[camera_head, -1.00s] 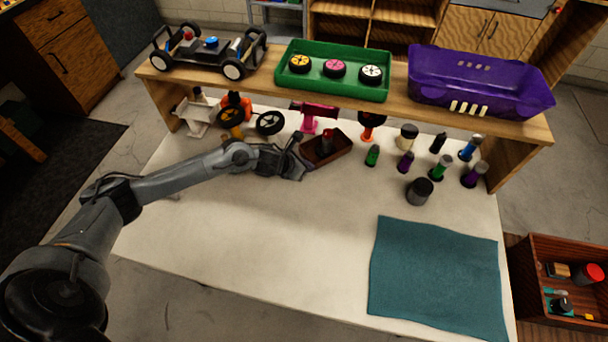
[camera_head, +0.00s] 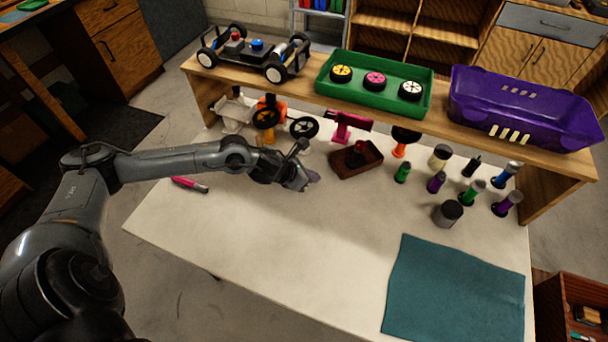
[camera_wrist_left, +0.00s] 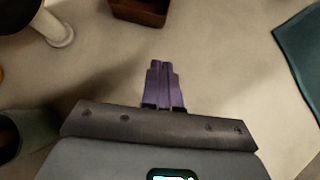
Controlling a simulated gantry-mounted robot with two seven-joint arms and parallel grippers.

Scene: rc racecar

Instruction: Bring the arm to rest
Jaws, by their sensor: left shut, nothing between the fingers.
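My left gripper (camera_head: 308,180) is over the white table (camera_head: 270,240), to the left of and in front of a small brown wooden box (camera_head: 345,165). In the left wrist view its two purple fingers (camera_wrist_left: 164,88) are together, with nothing between them. Pale bare tabletop lies beyond the fingertips. The brown box shows at the top of the left wrist view (camera_wrist_left: 140,10), apart from the fingers. My left arm reaches in from the left over the table's left part. My right gripper is in neither view.
Several bottles and a grey jar (camera_head: 447,213) stand at right. A teal cloth (camera_head: 455,290) lies front right. A pink pen-like item (camera_head: 189,184) lies near my arm. The table's front middle is clear.

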